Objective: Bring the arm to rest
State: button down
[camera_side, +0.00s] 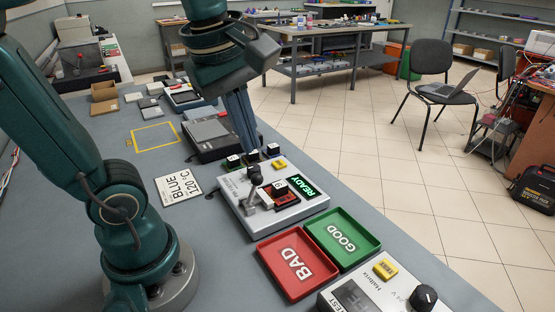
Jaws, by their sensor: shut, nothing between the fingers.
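The grey test unit (258,222) has a lit green READY display (304,188), a black knob and a small red and black part on top. My arm stands at the left of the bench.
A red BAD tray (279,275) and a green GOOD tray (368,249) lie empty in front. A power unit (350,297) with a black knob stands at the front right.

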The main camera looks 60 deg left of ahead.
notch_tip(320, 180, down, 6)
jog(key=s+d+m+t, duration=0.2)
jog(key=m, duration=1.6)
jog(key=shift+s+d+m+t+h, duration=0.2)
jog(key=shift+m+t+h, duration=0.2)
